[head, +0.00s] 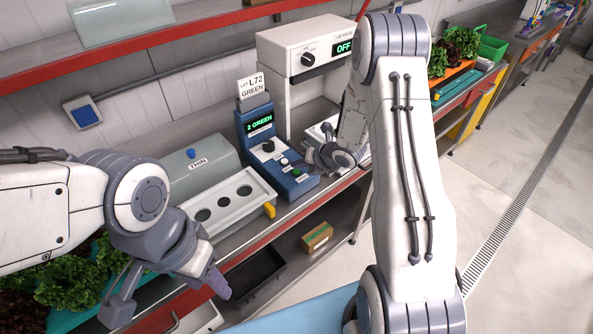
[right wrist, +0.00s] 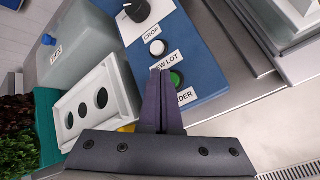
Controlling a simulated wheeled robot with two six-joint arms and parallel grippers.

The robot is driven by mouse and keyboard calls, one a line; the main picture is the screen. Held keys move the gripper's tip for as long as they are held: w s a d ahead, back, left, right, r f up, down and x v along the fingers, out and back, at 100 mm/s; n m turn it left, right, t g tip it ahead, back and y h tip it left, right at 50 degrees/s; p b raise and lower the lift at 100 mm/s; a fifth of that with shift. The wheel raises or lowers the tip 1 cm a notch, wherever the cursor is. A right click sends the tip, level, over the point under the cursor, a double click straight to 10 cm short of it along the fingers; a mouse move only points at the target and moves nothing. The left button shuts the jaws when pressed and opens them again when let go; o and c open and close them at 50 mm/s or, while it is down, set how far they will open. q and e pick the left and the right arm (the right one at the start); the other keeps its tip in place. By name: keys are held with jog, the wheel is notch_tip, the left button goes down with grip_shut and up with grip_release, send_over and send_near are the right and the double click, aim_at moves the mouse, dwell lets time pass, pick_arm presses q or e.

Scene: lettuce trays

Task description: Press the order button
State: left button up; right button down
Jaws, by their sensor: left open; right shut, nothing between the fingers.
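The blue control box (head: 262,142) stands on the bench with a lit display reading "2 GREEN", and it also shows in the right wrist view (right wrist: 203,45). The green order button (head: 296,172) is on its sloped face, below the white new-lot button (head: 284,161). In the right wrist view, the green button (right wrist: 177,79) is just right of my right gripper's shut fingertips (right wrist: 160,76), partly hidden by them. The white button (right wrist: 157,47) is just beyond the tips. Contact cannot be told. My left gripper (head: 168,292) is open and empty near lettuce at the lower left.
A tray with three round holes (head: 245,209) and a grey-green machine (head: 200,168) stand left of the box. A white machine reading "OFF" (head: 300,45) stands behind. A black knob (right wrist: 137,10) is on the box. A small carton (head: 317,237) lies on the shelf below.

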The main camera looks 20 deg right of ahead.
notch_tip(320, 180, up, 5)
jog(key=p, duration=0.3)
jog(key=shift+a+r, duration=0.1)
dwell(0.8)
